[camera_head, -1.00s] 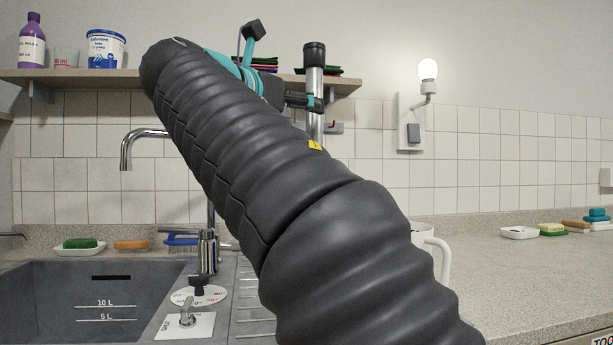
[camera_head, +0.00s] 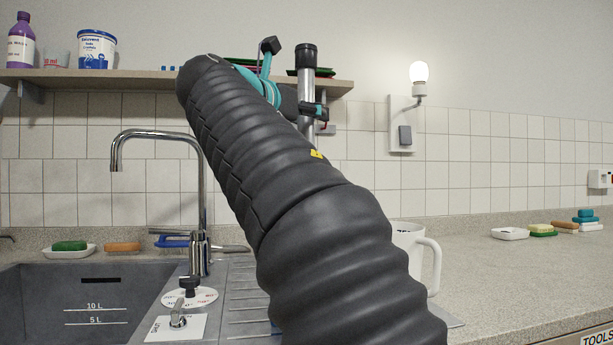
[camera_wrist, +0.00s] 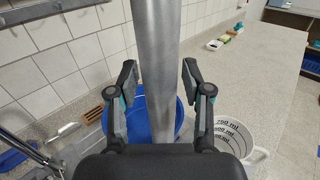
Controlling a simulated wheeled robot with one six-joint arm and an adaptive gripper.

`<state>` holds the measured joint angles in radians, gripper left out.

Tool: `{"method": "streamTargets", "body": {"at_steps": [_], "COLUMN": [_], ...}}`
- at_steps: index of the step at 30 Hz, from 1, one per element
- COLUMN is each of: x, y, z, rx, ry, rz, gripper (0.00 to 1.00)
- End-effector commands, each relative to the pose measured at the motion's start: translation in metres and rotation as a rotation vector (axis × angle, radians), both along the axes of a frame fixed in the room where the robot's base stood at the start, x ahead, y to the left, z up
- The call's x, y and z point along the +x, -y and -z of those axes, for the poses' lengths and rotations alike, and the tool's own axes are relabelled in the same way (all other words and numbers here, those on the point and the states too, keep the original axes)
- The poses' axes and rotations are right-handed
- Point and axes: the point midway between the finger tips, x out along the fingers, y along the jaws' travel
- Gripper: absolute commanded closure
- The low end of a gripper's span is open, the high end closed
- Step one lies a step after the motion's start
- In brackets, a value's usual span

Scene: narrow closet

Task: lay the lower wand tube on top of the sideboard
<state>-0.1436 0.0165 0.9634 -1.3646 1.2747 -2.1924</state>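The wand tube (camera_head: 306,85) is a grey metal tube with a black top end, upright beyond my arm in the head view. In the wrist view the tube (camera_wrist: 157,60) runs down between my fingers towards a blue container (camera_wrist: 180,117); I cannot tell whether its lower end is inside it. My gripper (camera_wrist: 158,78) is open, one finger on each side of the tube, with narrow gaps showing. In the head view my arm hides most of the gripper and the tube's lower part. A speckled worktop (camera_head: 510,270) lies at right; I cannot tell whether it is the sideboard.
A white measuring jug (camera_head: 428,250) stands close right of my arm. A sink (camera_head: 60,300) and tall tap (camera_head: 200,200) are at left. A shelf (camera_head: 110,75) with bottle and tubs runs above. Soaps and sponges (camera_head: 545,230) sit at the worktop's back; its middle is clear.

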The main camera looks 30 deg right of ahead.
Motion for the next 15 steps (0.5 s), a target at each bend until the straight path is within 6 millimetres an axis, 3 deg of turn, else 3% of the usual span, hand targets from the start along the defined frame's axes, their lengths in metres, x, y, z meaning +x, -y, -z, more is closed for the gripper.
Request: {"method": "streamTargets", "body": {"at_steps": [1, 4, 5, 15], "x": [0.0, 0.0, -0.0001, -0.0006], "y": [-0.0001, -0.0001, 0.0, 0.0], "z": [0.0, 0.0, 0.0, -0.0008], "rx": [0.0, 0.0, 0.0, 0.0], "ry": [0.0, 0.0, 0.0, 0.001], "rz": [0.0, 0.0, 0.0, 0.0], "gripper": [0.71, 0.96, 1.0, 1.0]}}
